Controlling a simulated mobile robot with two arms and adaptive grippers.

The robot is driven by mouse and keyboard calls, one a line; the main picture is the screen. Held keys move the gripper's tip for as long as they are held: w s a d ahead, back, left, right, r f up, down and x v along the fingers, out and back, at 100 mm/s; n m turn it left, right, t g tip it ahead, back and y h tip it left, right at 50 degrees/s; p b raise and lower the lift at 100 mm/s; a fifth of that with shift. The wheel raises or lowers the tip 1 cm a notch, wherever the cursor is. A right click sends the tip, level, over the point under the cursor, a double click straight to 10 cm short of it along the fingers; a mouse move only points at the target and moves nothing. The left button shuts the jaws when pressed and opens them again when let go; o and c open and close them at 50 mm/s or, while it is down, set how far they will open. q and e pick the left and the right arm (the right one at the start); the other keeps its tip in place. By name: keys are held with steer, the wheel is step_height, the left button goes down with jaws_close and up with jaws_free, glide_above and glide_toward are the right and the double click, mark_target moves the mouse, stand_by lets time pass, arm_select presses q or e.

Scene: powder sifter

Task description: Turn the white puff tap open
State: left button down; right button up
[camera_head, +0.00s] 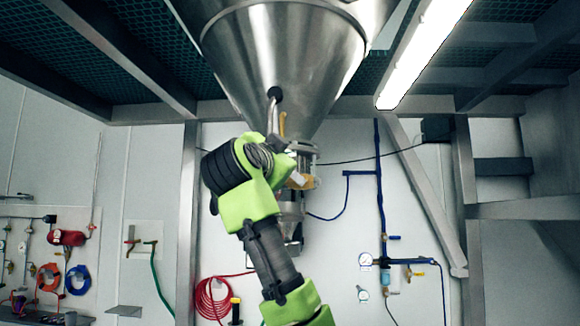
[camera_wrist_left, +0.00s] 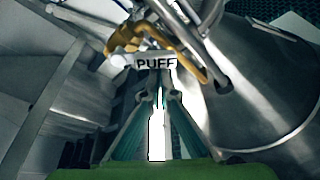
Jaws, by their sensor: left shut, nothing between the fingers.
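The white puff tap (camera_wrist_left: 157,63) shows in the left wrist view as a white piece with the word PUFF on it, just beyond my fingertips. My left gripper (camera_wrist_left: 159,93) is shut and empty, its fingertips right below the label; I cannot tell whether they touch it. Yellow pipework or handles (camera_wrist_left: 190,52) sit around and behind the label. In the head view my left gripper (camera_head: 284,158) is up beside the outlet of the steel hopper (camera_head: 283,60), and my arm hides much of that area. The tap cannot be made out there. My right gripper is not in view.
A thin bent pipe (camera_head: 273,100) runs from the hopper cone down behind my gripper. A steel outlet (camera_head: 291,205) hangs below the cone. Steel frame posts (camera_head: 187,220) stand at both sides. Blue pipes with gauges (camera_head: 381,200) and a red hose (camera_head: 212,298) are on the back wall.

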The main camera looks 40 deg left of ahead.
arm_select(q)
steer(key=f+n+y+b, duration=0.1)
steer(key=n, duration=0.2)
steer(key=s+a+f+n+g+y+b, duration=0.1)
steer(key=n+b, duration=0.1)
steer(key=n, duration=0.1)
steer(key=f+n+y+b, duration=0.1)
steer(key=n, duration=0.1)
steer(key=shift+s+a+n+y+b, duration=0.25)
steer(key=shift+a+n+y+b, duration=0.05)
steer(key=shift+a+n, duration=0.1)
steer(key=shift+f, duration=0.1)
stand_by(0.4)
